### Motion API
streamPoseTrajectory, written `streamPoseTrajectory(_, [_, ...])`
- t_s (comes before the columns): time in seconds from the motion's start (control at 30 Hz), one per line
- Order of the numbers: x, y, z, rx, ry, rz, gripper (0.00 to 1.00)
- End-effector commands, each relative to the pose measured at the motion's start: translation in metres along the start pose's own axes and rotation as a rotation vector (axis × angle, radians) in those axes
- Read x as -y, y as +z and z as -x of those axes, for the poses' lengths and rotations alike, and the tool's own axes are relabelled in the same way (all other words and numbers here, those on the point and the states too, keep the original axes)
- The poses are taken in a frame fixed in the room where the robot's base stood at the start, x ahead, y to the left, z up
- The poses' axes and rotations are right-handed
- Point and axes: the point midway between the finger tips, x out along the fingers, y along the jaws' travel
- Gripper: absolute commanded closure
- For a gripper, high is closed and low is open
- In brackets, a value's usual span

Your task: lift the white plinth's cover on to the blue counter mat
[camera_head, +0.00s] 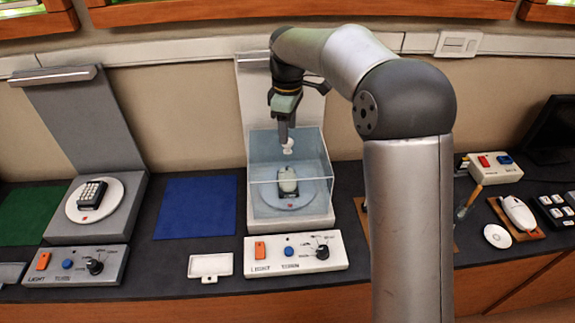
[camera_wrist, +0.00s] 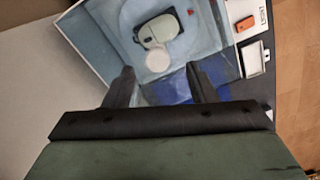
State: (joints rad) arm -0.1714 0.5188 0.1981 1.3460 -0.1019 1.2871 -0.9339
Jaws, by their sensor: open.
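The white plinth (camera_head: 292,226) carries a clear box-shaped cover (camera_head: 260,190) with a small white knob (camera_head: 288,147) on top. A pale computer mouse shows inside it on a grey disc. My gripper (camera_head: 286,138) points down over the cover with its fingertips at about the knob. In the wrist view the open fingers (camera_wrist: 162,78) stand either side of the lower view, and the round knob (camera_wrist: 158,62) shows between and just beyond them. Whether they touch it cannot be told. The blue counter mat (camera_head: 196,207) lies flat and empty left of the plinth.
A grey plinth (camera_head: 130,205) with a dark keypad device stands left, beside a green mat (camera_head: 32,215). Control panels (camera_head: 296,254) and a small white tray (camera_head: 210,266) line the front. Tools and another mouse lie right. The plinth's back panel (camera_head: 250,95) rises behind the cover.

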Motion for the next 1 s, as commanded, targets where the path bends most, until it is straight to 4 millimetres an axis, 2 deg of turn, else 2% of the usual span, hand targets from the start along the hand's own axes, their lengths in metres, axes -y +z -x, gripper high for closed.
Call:
streamPoseTrajectory(0.17, [-0.001,0.000,-0.012,0.001,-0.002,0.000,0.49])
streamPoseTrajectory(0.43, [-0.003,-0.001,-0.050,0.001,-0.002,0.000,0.49])
streamPoseTrajectory(0.73, [-0.004,-0.002,-0.056,-0.001,0.001,0.000,0.49])
streamPoseTrajectory(0.77, [-0.004,-0.002,-0.056,0.000,0.001,0.000,0.54])
streamPoseTrajectory(0.9, [-0.004,-0.002,-0.055,0.000,0.001,0.000,0.93])
streamPoseTrajectory(0.93, [-0.004,-0.002,-0.055,0.000,0.001,0.000,1.00])
streamPoseTrajectory(1.0, [-0.004,-0.002,-0.055,0.000,0.001,0.000,1.00])
